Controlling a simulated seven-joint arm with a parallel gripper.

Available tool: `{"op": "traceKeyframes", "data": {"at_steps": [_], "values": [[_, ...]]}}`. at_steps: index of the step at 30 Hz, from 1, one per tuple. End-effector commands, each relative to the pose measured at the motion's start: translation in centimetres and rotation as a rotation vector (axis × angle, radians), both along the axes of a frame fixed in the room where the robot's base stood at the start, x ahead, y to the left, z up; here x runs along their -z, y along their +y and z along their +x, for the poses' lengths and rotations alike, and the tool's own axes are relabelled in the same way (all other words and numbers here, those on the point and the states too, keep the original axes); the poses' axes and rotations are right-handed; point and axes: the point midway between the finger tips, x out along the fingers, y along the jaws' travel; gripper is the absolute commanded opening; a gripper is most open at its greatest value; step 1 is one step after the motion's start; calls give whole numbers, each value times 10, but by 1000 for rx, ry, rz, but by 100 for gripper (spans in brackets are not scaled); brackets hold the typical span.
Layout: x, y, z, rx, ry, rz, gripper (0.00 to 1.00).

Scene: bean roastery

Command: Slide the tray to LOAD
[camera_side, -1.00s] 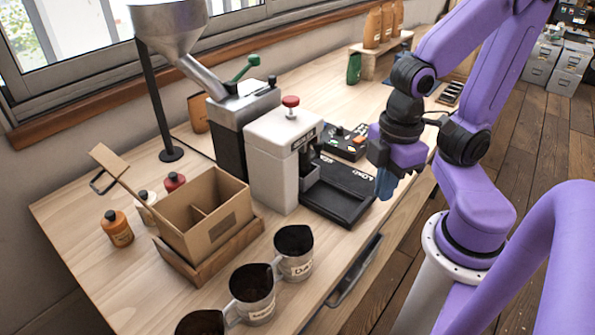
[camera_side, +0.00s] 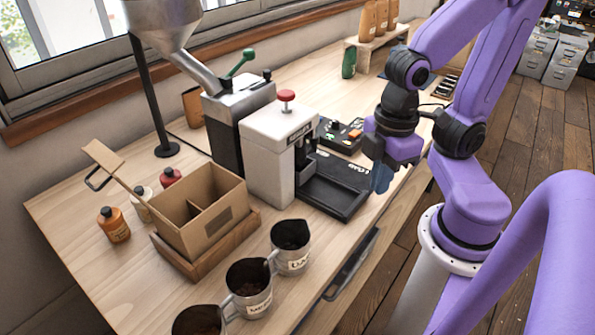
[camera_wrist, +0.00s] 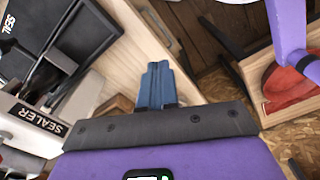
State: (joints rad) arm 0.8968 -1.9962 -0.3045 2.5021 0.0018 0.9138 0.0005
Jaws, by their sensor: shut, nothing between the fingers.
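A flat black tray (camera_side: 335,198) with a raised rim lies at the foot of the white sealer (camera_side: 268,160), on its right side. White lettering beside it in the side view is too small to read surely.
A red-knobbed press (camera_side: 287,96) tops the sealer. A black control box (camera_side: 342,135) stands behind the tray. A cardboard box (camera_side: 200,215) and several metal cups (camera_side: 290,248) stand left and in front. The table edge drops away right of the gripper.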

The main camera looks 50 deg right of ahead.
Motion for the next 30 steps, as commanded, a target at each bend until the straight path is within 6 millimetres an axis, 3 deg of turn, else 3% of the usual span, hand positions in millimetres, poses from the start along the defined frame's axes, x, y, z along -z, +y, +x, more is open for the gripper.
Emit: {"op": "traceKeyframes", "data": {"at_steps": [13,14,17,18,19,30], "values": [[0,0,0,0,0,0,0],[0,0,0,0,0,0,6],[-4,1,0,0,-1,2,39],[-8,1,1,0,-2,4,52],[-12,1,1,0,-3,5,56],[-97,1,3,25,2,3,56]]}}
